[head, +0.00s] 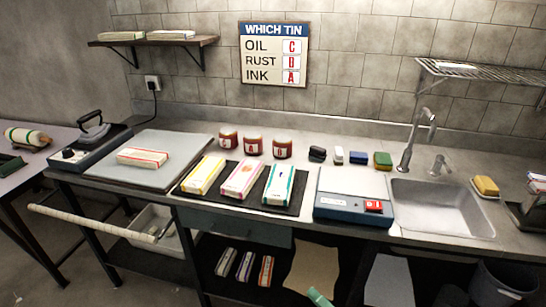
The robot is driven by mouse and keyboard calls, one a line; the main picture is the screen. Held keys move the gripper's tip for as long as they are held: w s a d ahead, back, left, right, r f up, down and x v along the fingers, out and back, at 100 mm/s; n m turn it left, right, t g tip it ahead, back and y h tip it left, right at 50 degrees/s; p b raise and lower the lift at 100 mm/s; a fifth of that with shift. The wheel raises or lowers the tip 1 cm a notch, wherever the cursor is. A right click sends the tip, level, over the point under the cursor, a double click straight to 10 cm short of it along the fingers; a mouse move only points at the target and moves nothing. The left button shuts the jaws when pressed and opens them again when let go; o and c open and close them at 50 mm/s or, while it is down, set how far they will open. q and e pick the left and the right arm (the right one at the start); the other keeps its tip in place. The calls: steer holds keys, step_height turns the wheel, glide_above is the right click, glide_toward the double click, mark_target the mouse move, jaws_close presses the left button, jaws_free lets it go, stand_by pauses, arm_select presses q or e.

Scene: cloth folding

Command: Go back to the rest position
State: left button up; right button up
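Neither of my grippers shows in the head view. Three folded cloths lie side by side on a dark mat (232,201): a yellow-edged one (204,175), a pink one (242,179) and a teal-edged one (279,185). A folded white cloth with red stripes (143,157) lies flat on a grey board (115,174) to their left. An iron (94,131) stands on a dark base unit at the far left of the counter.
Three lidded tins (253,145) stand behind the mat. A blue device (345,208) with a red display sits beside the sink (437,208) and tap (410,150). A pale rail (85,221) runs along the front left. A "WHICH TIN" sign (273,53) hangs on the wall.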

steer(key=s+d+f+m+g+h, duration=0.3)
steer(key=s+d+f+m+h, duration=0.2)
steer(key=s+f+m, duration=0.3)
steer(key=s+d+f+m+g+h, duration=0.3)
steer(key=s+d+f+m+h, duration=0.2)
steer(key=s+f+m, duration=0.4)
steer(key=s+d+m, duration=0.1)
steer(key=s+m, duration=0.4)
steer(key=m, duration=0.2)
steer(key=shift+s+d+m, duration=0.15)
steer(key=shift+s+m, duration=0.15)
